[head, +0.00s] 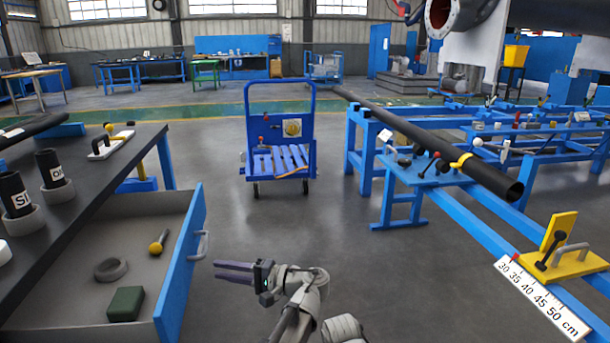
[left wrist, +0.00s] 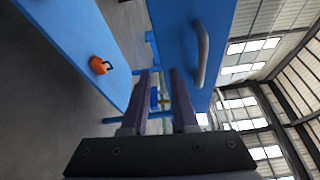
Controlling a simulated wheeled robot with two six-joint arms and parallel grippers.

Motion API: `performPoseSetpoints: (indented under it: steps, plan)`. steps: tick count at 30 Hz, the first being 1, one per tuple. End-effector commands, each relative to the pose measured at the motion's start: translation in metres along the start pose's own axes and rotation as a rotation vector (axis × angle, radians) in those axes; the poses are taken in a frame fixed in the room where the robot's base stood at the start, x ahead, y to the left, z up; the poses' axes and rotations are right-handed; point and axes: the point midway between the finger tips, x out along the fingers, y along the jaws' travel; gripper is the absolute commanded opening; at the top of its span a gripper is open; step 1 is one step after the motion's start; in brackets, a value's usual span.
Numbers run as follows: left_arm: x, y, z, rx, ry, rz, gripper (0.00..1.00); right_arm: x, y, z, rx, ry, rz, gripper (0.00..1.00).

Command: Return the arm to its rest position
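My left gripper (head: 222,271) is in the lower middle of the head view, to the right of the open drawer's front (head: 183,265) and its handle (head: 201,246). Its two dark fingers point left and stand apart with nothing between them. They also show in the left wrist view (left wrist: 160,72), where the blue drawer front (left wrist: 187,40) and the grey handle (left wrist: 203,55) lie just beyond the fingertips. The fingers do not grip the handle. My right gripper is not in view.
The pulled-out drawer under the dark workbench (head: 90,215) holds a grey ring (head: 111,269), a green block (head: 126,303) and a yellow-knobbed piece (head: 158,243). A blue cart (head: 280,170) stands ahead. A blue frame (head: 480,230) with a long pipe is at right. The floor between is clear.

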Motion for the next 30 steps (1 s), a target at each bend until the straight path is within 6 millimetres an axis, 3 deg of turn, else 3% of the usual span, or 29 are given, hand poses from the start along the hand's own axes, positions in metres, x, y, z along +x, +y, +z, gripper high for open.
performPoseSetpoints:
  steps: [3,6,12,15,21,30]
  plan:
    - [0.023,0.056,0.020,0.007,0.003,0.251,0.27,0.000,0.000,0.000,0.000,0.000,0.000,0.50]
    - [0.028,0.104,0.034,-0.003,0.008,0.481,0.27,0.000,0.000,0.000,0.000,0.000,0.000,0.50]
    - [0.005,0.179,0.057,-0.068,0.012,0.917,0.27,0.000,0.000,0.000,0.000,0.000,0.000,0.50]
    - [-0.011,0.198,0.062,-0.104,0.012,1.075,0.27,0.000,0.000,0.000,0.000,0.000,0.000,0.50]
    - [-0.040,0.217,0.069,-0.170,0.011,1.305,0.27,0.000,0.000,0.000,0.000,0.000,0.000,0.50]
    - [-0.081,0.222,0.075,-0.249,0.015,1.555,0.27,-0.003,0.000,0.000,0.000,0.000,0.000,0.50]
